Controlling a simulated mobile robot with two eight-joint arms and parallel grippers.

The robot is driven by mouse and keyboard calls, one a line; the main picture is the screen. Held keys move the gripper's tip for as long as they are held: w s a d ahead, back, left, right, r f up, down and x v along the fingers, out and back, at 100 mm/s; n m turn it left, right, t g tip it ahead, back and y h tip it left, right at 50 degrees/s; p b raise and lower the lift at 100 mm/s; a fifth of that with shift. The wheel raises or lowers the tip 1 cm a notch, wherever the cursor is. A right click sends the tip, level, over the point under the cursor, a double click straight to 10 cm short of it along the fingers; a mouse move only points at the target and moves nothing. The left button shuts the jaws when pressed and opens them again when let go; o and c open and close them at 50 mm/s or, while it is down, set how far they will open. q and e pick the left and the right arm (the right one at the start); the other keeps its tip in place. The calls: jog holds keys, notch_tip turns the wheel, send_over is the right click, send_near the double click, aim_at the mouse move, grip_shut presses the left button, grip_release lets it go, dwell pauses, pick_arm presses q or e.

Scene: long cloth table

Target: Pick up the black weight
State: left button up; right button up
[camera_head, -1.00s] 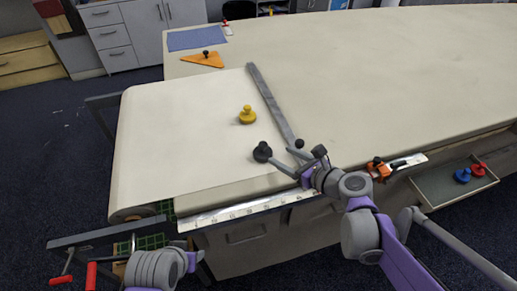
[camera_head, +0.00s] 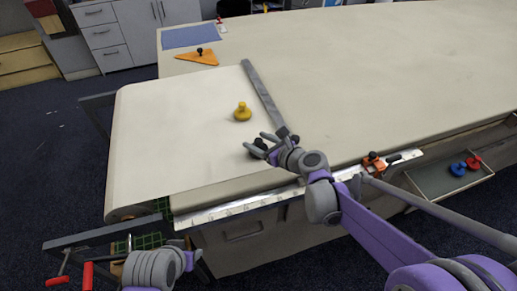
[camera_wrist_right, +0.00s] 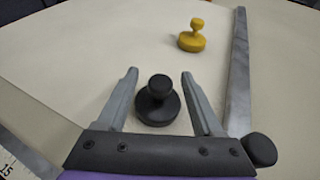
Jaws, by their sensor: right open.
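The black weight (camera_wrist_right: 157,102), a round disc with a knob on top, stands upright on the cloth table (camera_head: 180,150). In the right wrist view it sits between the two spread fingers of my right gripper (camera_wrist_right: 160,88), with gaps on both sides. In the head view the black weight (camera_head: 255,149) is partly hidden by my right gripper (camera_head: 258,142), which is open and empty.
A yellow weight (camera_head: 242,112) stands farther back. A long grey metal bar (camera_head: 262,97) with a black knob (camera_wrist_right: 259,150) lies just right of my right gripper. An orange triangle (camera_head: 198,57) lies farther off. A tray (camera_head: 440,183) with blue and red weights hangs at right.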

grip_shut()
dwell(1.3)
